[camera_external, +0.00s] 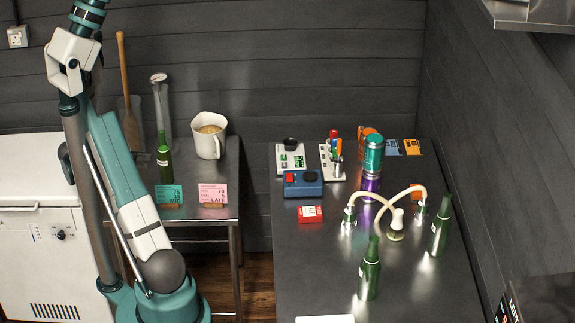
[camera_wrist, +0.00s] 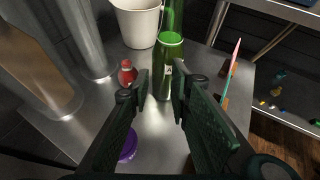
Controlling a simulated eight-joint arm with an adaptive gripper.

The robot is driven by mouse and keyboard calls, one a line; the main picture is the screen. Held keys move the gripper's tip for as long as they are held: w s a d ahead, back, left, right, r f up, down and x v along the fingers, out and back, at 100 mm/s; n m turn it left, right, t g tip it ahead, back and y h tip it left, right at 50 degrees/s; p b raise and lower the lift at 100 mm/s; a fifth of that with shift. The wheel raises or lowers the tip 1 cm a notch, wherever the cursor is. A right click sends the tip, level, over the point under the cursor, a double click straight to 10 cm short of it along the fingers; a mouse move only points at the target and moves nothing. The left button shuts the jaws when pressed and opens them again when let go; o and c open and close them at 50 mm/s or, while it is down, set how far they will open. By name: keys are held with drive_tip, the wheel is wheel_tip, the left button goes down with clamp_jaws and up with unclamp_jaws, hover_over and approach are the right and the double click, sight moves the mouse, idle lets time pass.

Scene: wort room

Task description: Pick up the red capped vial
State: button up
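The red capped vial (camera_wrist: 127,72) stands on the metal table in the wrist view, just left of and beyond my left fingertip. Its lower part is partly hidden by the finger. My gripper (camera_wrist: 160,82) is open, with a gap between its two dark fingers and nothing held. A green bottle (camera_wrist: 168,68) stands upright beyond the gap, close to the right of the vial. I cannot make out the vial in the external view. My gripper is not visible in the external view.
In the wrist view, a metal cylinder (camera_wrist: 96,42) is left of the vial and a purple object (camera_wrist: 128,146) is nearer. Upright cards (camera_wrist: 233,60) stand near the right table edge.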

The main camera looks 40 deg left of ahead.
drive_tip(key=w+a+r+g+p, duration=0.2)
drive_tip(key=w+r+p, duration=0.1)
drive_tip(key=w+p, duration=0.25)
drive_tip(key=w+a+r+g+p, duration=0.1)
drive_tip(key=w+r+p, duration=0.3)
drive_tip(key=w, duration=0.3)
drive_tip(key=w+d+r+m+g+h+p, duration=0.1)
drive_tip(key=w+d+r+g+p, duration=0.15)
drive_tip(key=w+d, duration=0.55)
drive_tip(key=w+d+r+m+g+p, duration=0.1)
drive_tip(key=w+d+m+p, duration=0.15)
drive_tip(key=w+d, duration=0.55)
drive_tip(key=w+d+r+m+g+p, duration=0.1)
drive_tip(key=w+d, duration=0.4)
drive_tip(key=d, duration=0.6)
drive_tip(key=w+d+r+m+g+y+p, duration=0.1)
drive_tip(key=w+d+r+p, duration=0.3)
drive_tip(key=d, duration=0.8)
drive_tip(key=w+d+r+m+g+p, duration=0.1)
drive_tip(key=w+d+r+m+p, duration=0.1)
drive_tip(key=w+d, duration=0.6)
drive_tip(key=d+r+p, duration=0.1)
drive_tip(key=d, duration=0.2)
drive_tip(key=shift+d, duration=0.3)
drive_tip(key=shift+w+m+g, duration=0.1)
drive_tip(key=shift+m+g, duration=0.15)
drive_tip(key=shift+x, duration=1.25)
